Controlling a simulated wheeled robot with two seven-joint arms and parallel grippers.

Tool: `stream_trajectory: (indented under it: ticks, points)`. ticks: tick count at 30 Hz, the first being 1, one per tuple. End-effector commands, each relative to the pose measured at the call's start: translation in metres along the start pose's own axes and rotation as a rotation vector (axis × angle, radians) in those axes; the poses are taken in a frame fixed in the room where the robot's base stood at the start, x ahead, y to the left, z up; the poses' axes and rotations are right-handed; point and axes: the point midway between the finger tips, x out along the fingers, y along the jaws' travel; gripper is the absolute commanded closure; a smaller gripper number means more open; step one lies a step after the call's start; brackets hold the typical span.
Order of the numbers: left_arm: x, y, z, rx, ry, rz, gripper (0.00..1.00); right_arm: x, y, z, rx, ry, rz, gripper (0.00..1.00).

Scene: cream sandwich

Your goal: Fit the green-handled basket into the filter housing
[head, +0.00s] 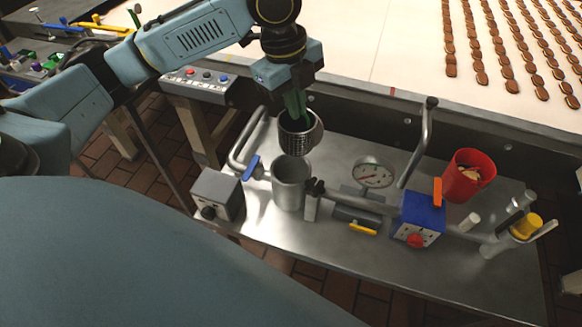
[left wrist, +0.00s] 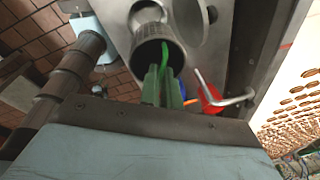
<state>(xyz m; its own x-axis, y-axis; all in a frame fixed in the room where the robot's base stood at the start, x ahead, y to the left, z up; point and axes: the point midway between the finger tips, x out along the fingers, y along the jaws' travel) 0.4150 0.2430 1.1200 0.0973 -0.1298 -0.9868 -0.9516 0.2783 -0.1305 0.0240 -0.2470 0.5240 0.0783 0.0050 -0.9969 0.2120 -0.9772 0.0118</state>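The basket (head: 299,137) is a dark perforated metal cup with a green handle. It hangs upright, or nearly so, from my left gripper (head: 295,104). The gripper's green fingers are closed around the handle, which shows in the left wrist view (left wrist: 166,54). The filter housing (head: 290,187) is an open-topped grey metal cylinder on the steel bench. In the head view the basket is above the housing's mouth and slightly right of its centre, apparently clear of the rim. In the left wrist view the basket (left wrist: 158,50) partly hides the housing (left wrist: 147,14). My right gripper is not in view.
On the steel bench (head: 460,285), a grey box with a knob (head: 217,194) stands left of the housing. A pipe, a gauge (head: 373,174), a blue box (head: 418,217) and a red cup (head: 466,176) stand to the right. A biscuit conveyor (head: 400,60) lies behind.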

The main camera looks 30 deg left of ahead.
Motion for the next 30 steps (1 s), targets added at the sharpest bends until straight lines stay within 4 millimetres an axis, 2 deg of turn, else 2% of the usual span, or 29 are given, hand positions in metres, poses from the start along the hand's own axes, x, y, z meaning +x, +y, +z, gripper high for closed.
stream_trajectory:
  ticks: [6, 11, 21, 25, 30]
  points:
    - [0.006, 0.007, 0.009, 0.217, 0.029, 0.023, 1.0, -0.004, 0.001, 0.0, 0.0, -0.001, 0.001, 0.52]
    - [0.018, 0.01, 0.012, 0.264, 0.035, 0.03, 1.0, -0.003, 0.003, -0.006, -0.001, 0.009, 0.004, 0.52]
    - [0.102, 0.022, 0.019, 0.264, 0.036, 0.032, 1.0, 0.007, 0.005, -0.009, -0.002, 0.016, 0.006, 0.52]
    - [0.124, 0.024, 0.022, 0.265, 0.035, 0.029, 1.0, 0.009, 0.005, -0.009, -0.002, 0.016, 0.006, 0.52]
    - [0.135, 0.025, 0.023, 0.265, 0.033, 0.027, 1.0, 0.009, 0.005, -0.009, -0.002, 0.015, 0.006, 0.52]
